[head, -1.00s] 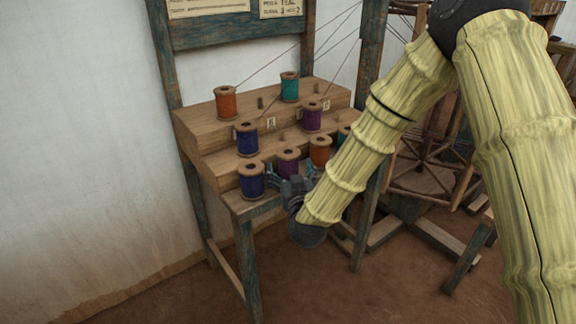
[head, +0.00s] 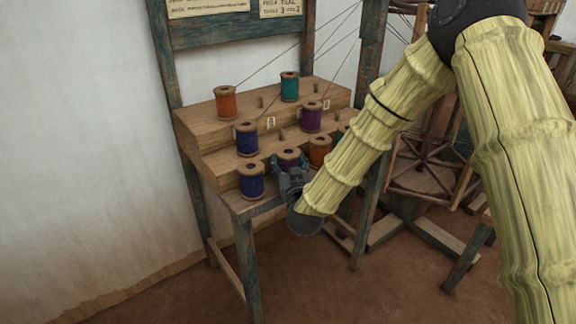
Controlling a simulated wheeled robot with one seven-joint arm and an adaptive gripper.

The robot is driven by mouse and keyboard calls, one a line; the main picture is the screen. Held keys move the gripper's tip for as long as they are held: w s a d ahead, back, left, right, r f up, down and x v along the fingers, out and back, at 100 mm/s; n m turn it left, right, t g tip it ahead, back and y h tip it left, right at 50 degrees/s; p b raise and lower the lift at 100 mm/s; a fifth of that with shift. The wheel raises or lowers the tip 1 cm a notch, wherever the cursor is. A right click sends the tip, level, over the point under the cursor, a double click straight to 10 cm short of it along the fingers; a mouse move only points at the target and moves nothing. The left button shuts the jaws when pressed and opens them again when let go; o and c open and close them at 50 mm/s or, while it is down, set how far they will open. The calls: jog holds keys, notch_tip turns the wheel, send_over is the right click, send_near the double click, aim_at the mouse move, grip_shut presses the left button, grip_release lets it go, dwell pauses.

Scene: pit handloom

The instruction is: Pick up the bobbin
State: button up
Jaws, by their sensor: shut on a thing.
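A stepped wooden rack holds several upright bobbins. The purple bobbin (head: 289,155) on the lowest step is between the fingers of my gripper (head: 289,163), which is shut on it. The fingers and wrist hide its lower part, so I cannot tell whether it still touches the step. Beside it on the lowest step are a dark blue bobbin (head: 252,181) to the left and an orange bobbin (head: 320,151) to the right. On the middle step are a blue bobbin (head: 247,139) and another purple bobbin (head: 311,117).
An orange bobbin (head: 225,103) and a teal bobbin (head: 289,87) stand on the top step. A green bobbin (head: 343,131) is partly hidden by my arm. Threads run up from the rack (head: 200,130). A wooden reel frame (head: 430,180) stands right. The floor in front is clear.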

aim_at(290, 159)
jog(key=shift+r, duration=0.6)
jog(key=shift+s+r, duration=0.15)
jog(key=shift+r, duration=0.45)
jog(key=shift+s+r, duration=0.15)
jog(key=shift+r, duration=0.45)
jog(key=s+d+r, duration=0.2)
jog(key=s+d, duration=0.1)
jog(key=s, duration=1.2)
jog(key=shift+f, duration=0.1)
